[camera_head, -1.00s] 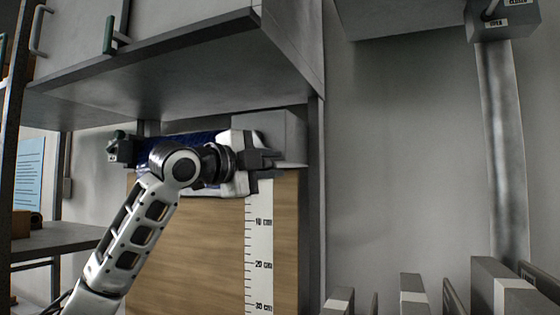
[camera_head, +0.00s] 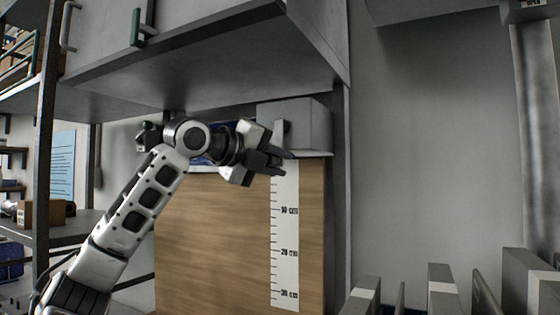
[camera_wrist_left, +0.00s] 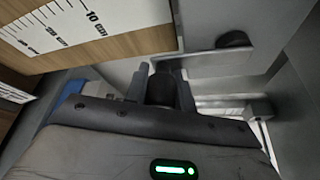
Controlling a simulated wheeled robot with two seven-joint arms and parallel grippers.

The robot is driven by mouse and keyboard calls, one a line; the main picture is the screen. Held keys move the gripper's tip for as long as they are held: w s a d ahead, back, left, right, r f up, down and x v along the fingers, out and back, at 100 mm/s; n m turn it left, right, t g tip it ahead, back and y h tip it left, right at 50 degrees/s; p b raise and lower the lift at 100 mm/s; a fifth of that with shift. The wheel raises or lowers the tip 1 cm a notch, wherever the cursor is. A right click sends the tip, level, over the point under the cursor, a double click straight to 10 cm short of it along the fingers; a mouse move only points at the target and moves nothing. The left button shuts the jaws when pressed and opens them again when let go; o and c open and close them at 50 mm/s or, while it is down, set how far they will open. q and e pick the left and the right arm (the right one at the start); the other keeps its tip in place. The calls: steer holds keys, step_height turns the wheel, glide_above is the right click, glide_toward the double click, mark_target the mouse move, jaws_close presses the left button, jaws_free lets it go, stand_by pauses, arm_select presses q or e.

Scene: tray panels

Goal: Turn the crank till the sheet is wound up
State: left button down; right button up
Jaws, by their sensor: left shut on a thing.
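My left gripper (camera_head: 275,163) is at the right end of the roller housing, in front of the grey box (camera_head: 308,122). It is shut on a dark crank grip, which shows between the fingers in the left wrist view (camera_wrist_left: 162,88). My right gripper is not in view.
A grey cabinet (camera_head: 210,75) overhangs the roller closely. The wooden panel (camera_head: 215,240) is below. Shelves with a cardboard box (camera_head: 42,213) stand at the left. Grey upright panels (camera_head: 440,290) stand at the lower right. The wall between is bare.

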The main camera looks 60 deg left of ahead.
arm_select(q)
steer(key=shift+s+a+r, duration=0.2)
steer(key=shift+a+r, duration=0.05)
steer(key=shift+r, duration=0.2)
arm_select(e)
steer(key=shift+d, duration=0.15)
arm_select(q)
steer(key=c, duration=1.2)
jaws_free()
steer(key=shift+c, duration=0.2)
steer(key=shift+o, duration=0.4)
steer(key=shift+a+f, duration=0.1)
steer(key=shift+f, duration=0.05)
steer(key=shift+f, duration=0.1)
steer(key=shift+s, duration=0.25)
steer(key=b+v, duration=0.4)
steer(key=v, duration=1.1)
steer(key=shift+s, duration=0.25)
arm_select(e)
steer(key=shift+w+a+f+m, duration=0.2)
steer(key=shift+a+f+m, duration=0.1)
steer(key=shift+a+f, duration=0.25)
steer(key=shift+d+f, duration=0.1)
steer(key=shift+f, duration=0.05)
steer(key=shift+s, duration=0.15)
